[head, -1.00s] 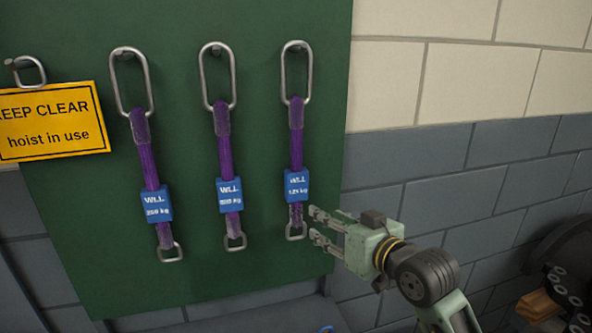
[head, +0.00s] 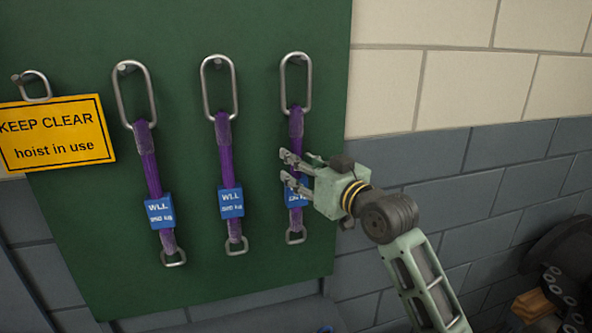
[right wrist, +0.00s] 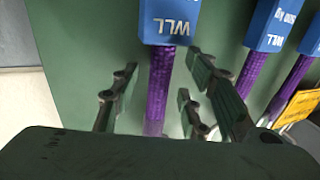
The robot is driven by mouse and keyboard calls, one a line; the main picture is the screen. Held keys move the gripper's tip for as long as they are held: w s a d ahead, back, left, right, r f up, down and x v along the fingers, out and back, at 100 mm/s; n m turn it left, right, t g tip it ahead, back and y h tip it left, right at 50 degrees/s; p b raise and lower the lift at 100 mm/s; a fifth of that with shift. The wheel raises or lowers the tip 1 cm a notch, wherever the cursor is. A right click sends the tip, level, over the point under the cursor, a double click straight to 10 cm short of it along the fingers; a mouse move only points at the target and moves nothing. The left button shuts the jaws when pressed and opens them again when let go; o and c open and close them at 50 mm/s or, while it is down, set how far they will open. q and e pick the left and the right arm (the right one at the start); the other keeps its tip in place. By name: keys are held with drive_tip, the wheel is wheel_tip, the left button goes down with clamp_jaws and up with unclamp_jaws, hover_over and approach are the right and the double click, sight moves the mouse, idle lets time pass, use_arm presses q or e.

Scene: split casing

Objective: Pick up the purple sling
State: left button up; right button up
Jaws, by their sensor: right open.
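Three purple slings hang side by side from steel links on a green board: a left one (head: 150,172), a middle one (head: 225,158) and a right one (head: 296,124). Each has a blue WLL tag and a small ring at its bottom. My right gripper (head: 287,166) is open at the right sling, just above its blue tag, and hides part of it. In the right wrist view that sling (right wrist: 160,85) runs between the open fingers, with its tag (right wrist: 168,22) at the top. Contact cannot be told. My left gripper is not in view.
The slings hang from pegs on the green board (head: 265,262). A yellow "KEEP CLEAR hoist in use" sign (head: 55,132) hangs at the left. The block wall (head: 470,80) to the right is bare. A dark machine part (head: 565,265) stands at the lower right.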

drive_tip(key=shift+w+a, duration=0.1)
drive_tip(key=shift+w, duration=0.05)
clamp_jaws()
idle(0.4)
drive_tip(key=shift+r, duration=0.1)
